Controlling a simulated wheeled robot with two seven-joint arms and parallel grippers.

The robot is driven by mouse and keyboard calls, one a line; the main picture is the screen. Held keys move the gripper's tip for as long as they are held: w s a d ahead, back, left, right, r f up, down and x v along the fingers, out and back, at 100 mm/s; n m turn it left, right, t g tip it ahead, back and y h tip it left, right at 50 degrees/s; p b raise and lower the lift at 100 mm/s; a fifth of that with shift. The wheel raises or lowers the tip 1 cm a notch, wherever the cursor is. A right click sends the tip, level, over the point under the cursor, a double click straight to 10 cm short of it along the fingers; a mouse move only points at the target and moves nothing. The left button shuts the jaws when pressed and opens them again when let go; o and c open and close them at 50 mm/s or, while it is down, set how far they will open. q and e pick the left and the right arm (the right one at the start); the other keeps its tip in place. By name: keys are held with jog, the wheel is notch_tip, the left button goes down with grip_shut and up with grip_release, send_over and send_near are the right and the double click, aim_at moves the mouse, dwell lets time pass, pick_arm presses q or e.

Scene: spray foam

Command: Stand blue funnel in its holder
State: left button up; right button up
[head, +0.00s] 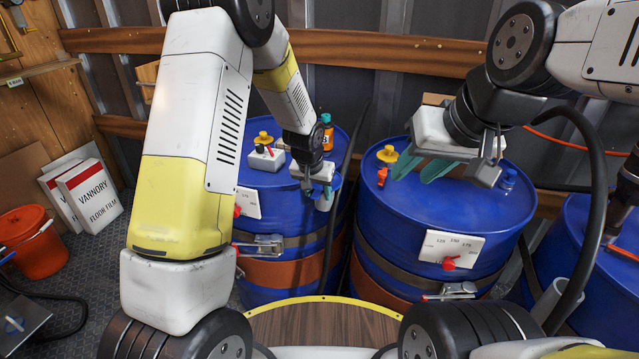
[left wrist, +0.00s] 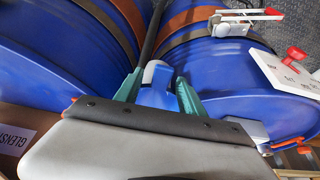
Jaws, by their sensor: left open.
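My left gripper (head: 318,186) is at the front right rim of the left blue drum, its jaws open. In the left wrist view its two teal fingers (left wrist: 158,92) stand apart, on either side of a blue piece that looks like the blue funnel (left wrist: 157,97). I cannot tell whether the fingers touch it. In the head view the gripper largely hides this piece, and I cannot make out its holder clearly. My right gripper (head: 416,174) is above the right drum with its teal fingers apart and nothing visible between them.
The left drum (head: 290,220) and right drum (head: 400,224) stand side by side, with a dark hose between them. The left drum carries a yellow cap (head: 263,138) and an orange bottle (head: 327,134). The right drum carries a yellow cap (head: 387,154) and a blue cap (head: 508,178).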

pick_arm(q)
jog(key=v, duration=0.5)
